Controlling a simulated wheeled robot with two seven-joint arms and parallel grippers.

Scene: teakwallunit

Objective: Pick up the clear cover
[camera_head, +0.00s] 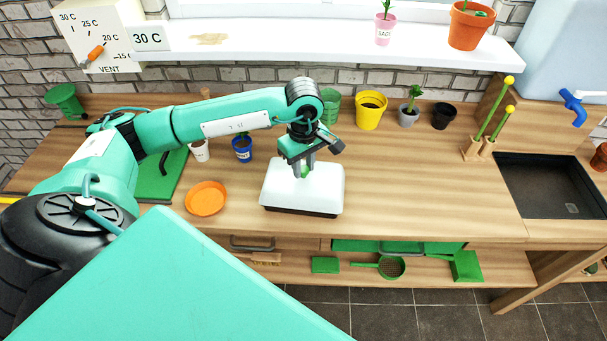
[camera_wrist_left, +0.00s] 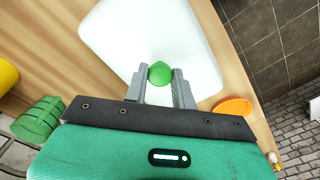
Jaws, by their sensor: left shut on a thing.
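The clear cover (camera_head: 325,185) shows as a whitish, rounded box on a dark tray (camera_head: 300,211) on the wooden bench. A green knob (camera_wrist_left: 160,73) stands on top of the cover, which also shows in the left wrist view (camera_wrist_left: 115,38). My left gripper (camera_head: 304,171) points down over the cover, with its two grey fingers on either side of the knob. It is shut on the knob. In the head view the fingers partly hide the knob. I cannot tell whether the cover touches the tray all round. My right gripper is not in view.
An orange saucer (camera_head: 206,198) lies left of the cover. A blue pot (camera_head: 242,150) and a white pot (camera_head: 199,151) stand behind it. A yellow pot (camera_head: 370,110) and other pots line the back. The bench right of the cover is clear up to the sink (camera_head: 555,184).

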